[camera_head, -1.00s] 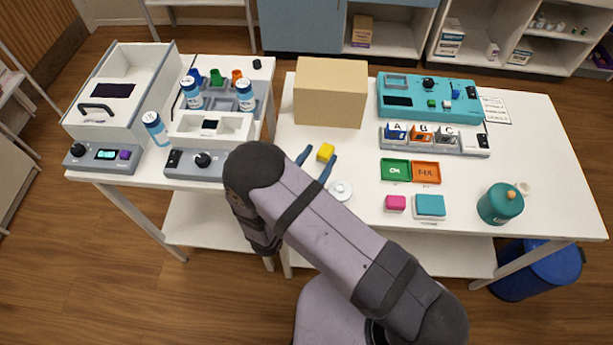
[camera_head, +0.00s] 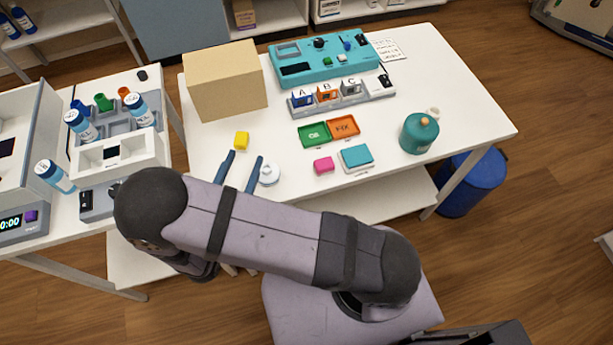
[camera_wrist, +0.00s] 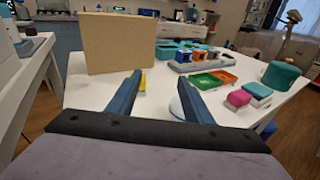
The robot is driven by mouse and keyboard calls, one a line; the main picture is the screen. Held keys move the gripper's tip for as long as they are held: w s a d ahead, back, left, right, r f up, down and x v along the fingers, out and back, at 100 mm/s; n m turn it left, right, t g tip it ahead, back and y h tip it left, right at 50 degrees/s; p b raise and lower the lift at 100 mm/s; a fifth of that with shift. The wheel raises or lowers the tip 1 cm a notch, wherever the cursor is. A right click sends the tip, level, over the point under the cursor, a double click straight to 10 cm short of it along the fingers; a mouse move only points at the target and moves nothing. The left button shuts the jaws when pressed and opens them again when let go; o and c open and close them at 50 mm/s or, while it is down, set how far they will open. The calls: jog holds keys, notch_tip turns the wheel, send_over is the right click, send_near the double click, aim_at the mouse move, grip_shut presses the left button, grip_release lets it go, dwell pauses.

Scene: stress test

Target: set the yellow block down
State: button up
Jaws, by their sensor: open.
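The yellow block (camera_head: 241,139) rests on the white table in front of the cardboard box. In the wrist view the yellow block (camera_wrist: 143,82) shows just beyond the left finger, which partly hides it. My gripper (camera_head: 243,160) is open and empty. Its two blue fingers are spread apart on the near side of the block, with a gap between the fingertips and the block in the head view. The fingers also show in the wrist view (camera_wrist: 157,82).
The cardboard box (camera_head: 225,82) stands behind the block. A round white item (camera_head: 268,175) sits close to the right finger. A pink block (camera_head: 323,165), green tray (camera_head: 314,134) and orange tray (camera_head: 343,127) lie to the right. A teal jar (camera_head: 419,133) stands near the right edge.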

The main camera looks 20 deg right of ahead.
jog(key=s+d+m+g+h, duration=0.1)
jog(key=d+m+g, duration=0.1)
jog(key=d, duration=0.2)
jog(key=s+d+r+m+g+h, duration=0.1)
jog(key=d+m+g, duration=0.2)
jog(key=d, duration=0.1)
jog(key=s+d+r+m+g+h, duration=0.1)
jog(key=d+m+g+h, duration=0.1)
jog(key=d+m+g, duration=0.1)
jog(key=shift+d+r, duration=0.1)
jog(key=shift+d, duration=0.8)
jog(key=s+d+r+m+g+y, duration=0.2)
jog(key=s+m+g+y, duration=0.4)
jog(key=m, duration=1.5)
jog(key=s+d+y, duration=0.1)
jog(key=s+y, duration=0.3)
jog(key=y, duration=0.2)
jog(key=shift+r+g, duration=0.15)
jog(key=shift+g, duration=0.25)
jog(key=shift+s, duration=0.1)
jog(key=shift+r+p, duration=0.8)
